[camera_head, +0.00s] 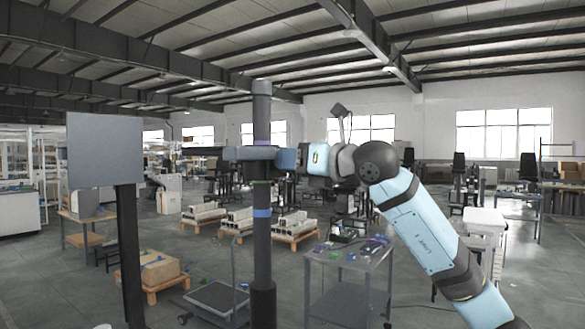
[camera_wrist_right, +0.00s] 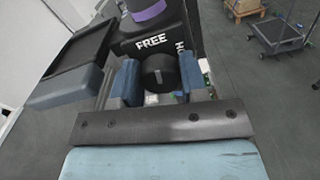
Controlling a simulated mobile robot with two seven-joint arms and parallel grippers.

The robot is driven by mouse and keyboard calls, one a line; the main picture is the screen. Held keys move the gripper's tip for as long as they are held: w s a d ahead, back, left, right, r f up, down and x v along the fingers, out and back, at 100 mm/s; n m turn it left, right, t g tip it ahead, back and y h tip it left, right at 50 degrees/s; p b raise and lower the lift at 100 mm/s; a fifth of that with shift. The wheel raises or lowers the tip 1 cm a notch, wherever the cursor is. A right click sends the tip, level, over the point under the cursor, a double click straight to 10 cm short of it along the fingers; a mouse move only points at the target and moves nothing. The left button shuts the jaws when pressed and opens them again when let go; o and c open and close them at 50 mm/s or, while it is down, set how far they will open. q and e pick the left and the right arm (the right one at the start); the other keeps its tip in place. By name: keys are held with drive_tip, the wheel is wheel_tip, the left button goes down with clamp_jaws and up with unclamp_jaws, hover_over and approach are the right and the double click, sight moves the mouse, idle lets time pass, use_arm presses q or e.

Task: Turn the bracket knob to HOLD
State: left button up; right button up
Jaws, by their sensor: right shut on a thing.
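The dark bracket (camera_head: 246,153) is fitted around the upright grey column (camera_head: 262,185). In the right wrist view the bracket's face (camera_wrist_right: 130,46) carries the white word FREE above the knob and a sideways, partly hidden word to the right that looks like HOLD. The round black knob (camera_wrist_right: 158,72) sits between the two blue fingers of my right gripper (camera_wrist_right: 159,82), one finger on each side. My right gripper (camera_head: 287,159) is shut on the knob; in the head view it hides the knob. The knob's exact setting is hard to read. My left gripper is not in view.
A purple ring (camera_wrist_right: 148,11) is on the column just above the bracket. A flat grey panel (camera_head: 105,150) on a dark post stands left. A metal table (camera_head: 350,254) with small items stands right of the column. A low cart (camera_head: 216,299) is on the floor nearby.

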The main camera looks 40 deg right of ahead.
drive_tip(key=m+b, duration=0.1)
drive_tip(key=m, duration=0.1)
drive_tip(key=shift+f+m+b, duration=0.15)
drive_tip(key=shift+m+b, duration=0.15)
drive_tip(key=shift+m, duration=0.1)
drive_tip(key=m+b, duration=0.2)
drive_tip(key=m, duration=0.6)
drive_tip(key=shift+d, duration=0.1)
drive_tip(key=m, duration=0.4)
drive_tip(key=shift+m, duration=0.7)
drive_tip(key=o, duration=0.9)
drive_tip(key=shift+b+v, duration=1.25)
drive_tip(key=shift+v, duration=5.65)
